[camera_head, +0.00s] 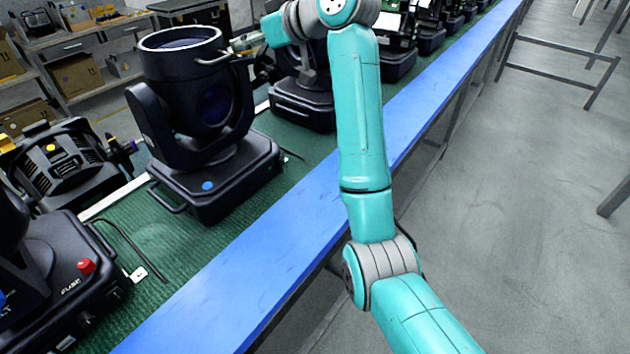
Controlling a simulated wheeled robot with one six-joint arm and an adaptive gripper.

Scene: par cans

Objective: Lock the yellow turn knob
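Small yellow parts show on a black unit at the far left. One is a round yellow spot (51,148) on its top, and another is a yellow piece (7,144) at its left end. A small yellow and purple part (130,146) sits at its right end. I cannot tell which of these, if any, is the turn knob.
Several black fixtures stand in a row on the green belt (165,235), bordered by a blue edge (250,280). A red fuse part (86,266) is on the nearest base. Shelves with boxes stand behind left. Grey floor (500,230) is free at right, with metal frames (555,55) beyond.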

